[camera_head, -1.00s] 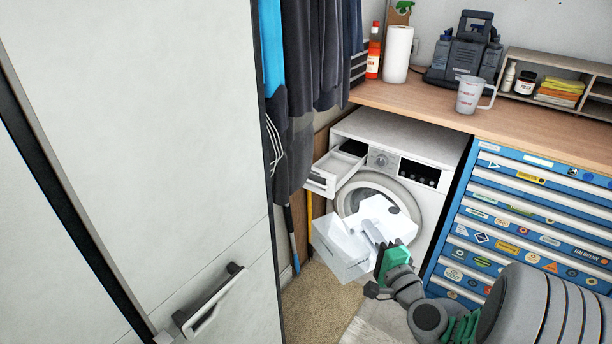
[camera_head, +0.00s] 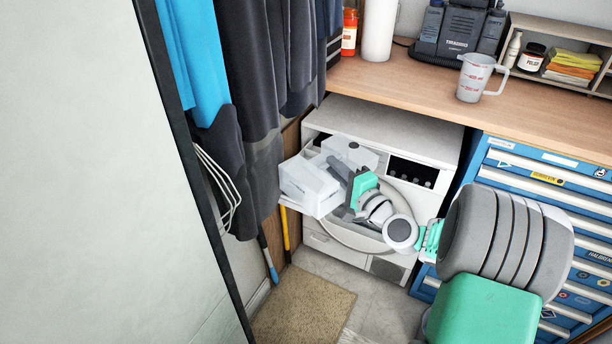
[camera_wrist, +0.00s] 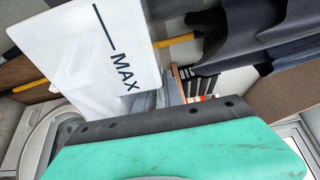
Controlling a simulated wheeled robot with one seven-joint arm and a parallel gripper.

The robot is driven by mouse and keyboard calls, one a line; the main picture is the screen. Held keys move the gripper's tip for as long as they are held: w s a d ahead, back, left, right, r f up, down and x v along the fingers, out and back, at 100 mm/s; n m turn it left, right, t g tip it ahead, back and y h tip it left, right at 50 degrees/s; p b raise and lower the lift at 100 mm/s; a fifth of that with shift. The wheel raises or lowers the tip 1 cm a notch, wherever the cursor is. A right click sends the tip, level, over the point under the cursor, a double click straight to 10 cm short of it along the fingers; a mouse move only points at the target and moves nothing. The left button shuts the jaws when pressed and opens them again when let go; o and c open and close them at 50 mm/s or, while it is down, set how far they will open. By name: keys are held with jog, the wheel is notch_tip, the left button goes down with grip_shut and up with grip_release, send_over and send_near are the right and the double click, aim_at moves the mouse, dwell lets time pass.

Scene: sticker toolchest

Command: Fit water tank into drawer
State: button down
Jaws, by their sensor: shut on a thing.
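The water tank (camera_head: 308,184) is a white, partly translucent box, held in front of the washing machine's upper left. In the wrist view the tank (camera_wrist: 95,55) shows a black line and the word MAX. My gripper (camera_head: 345,178) is shut on the tank from its right side; the fingertips are mostly hidden. The open drawer (camera_head: 290,203) at the upper left of the white washing machine (camera_head: 385,125) is largely hidden behind the tank. I cannot tell whether the tank is inside the drawer or only in front of it.
Hanging dark clothes (camera_head: 245,100) are close at the left of the tank. A wooden worktop (camera_head: 410,95) runs above the machine, with a measuring cup (camera_head: 474,78) on it. A blue tool chest (camera_head: 500,160) stands at right. A pale door panel (camera_head: 90,170) fills the left.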

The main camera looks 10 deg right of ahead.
jog(key=w+f+n+g+y+b, duration=0.25)
jog(key=w+n+y+b, duration=0.2)
jog(key=w+b, duration=1.65)
jog(key=shift+g+y, duration=0.35)
jog(key=w+f, duration=0.1)
jog(key=f, duration=0.4)
jog(key=w+f, duration=0.2)
jog(key=f, duration=0.4)
jog(key=w+a+f+b, duration=0.1)
jog(key=w+f, duration=0.1)
jog(key=f, duration=0.4)
jog(key=shift+f+m, duration=0.15)
jog(key=shift+m, duration=0.1)
jog(key=c, duration=1.5)
grip_release()
jog(key=shift+o, duration=0.2)
jog(key=shift+f, duration=0.1)
